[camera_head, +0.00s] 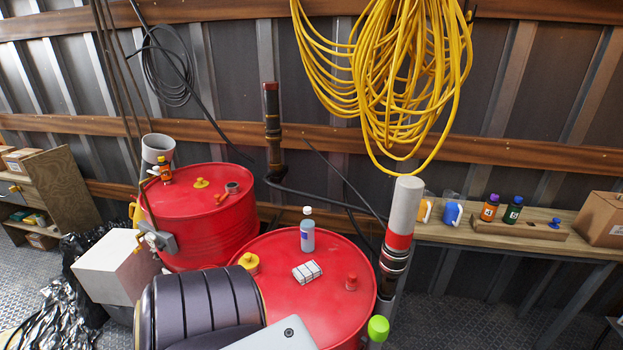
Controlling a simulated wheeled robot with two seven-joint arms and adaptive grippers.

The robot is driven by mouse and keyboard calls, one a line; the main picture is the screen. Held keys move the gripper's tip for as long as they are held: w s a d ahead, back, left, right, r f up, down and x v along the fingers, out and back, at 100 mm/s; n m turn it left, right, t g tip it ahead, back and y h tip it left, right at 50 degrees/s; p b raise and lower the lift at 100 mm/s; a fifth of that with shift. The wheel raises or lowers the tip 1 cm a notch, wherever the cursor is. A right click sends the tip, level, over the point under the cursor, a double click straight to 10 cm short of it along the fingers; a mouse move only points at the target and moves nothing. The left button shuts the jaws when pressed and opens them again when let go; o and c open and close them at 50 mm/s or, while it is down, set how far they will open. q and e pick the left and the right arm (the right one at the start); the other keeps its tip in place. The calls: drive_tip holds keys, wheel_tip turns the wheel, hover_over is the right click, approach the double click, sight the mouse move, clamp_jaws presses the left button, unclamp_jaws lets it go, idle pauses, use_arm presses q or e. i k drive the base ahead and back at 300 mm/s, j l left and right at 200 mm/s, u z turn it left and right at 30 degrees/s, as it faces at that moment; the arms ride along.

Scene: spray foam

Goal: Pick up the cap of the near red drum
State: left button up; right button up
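The near red drum (330,251) stands at the lower middle, its flat top showing. A yellow cap-like piece (249,264) sits by the left edge of its top. A small red cap-like piece (351,283) sits on the right side of the top. I cannot tell from this view which of the two is the cap. A clear bottle with a bluish label (307,238) stands upright on the drum's back part. A white segmented block (307,272) lies at the middle of the top. I make out neither gripper in this view.
The far red drum (180,211) carries a yellow cap (202,183), a small bottle (164,171) and a red-and-grey fitting (232,187). A grey, red and black pipe (406,205) rises right of the near drum. A dark ribbed body (205,305) covers the near drum's front left.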

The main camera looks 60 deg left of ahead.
sight(201, 184)
drive_tip(key=u, duration=2.6)
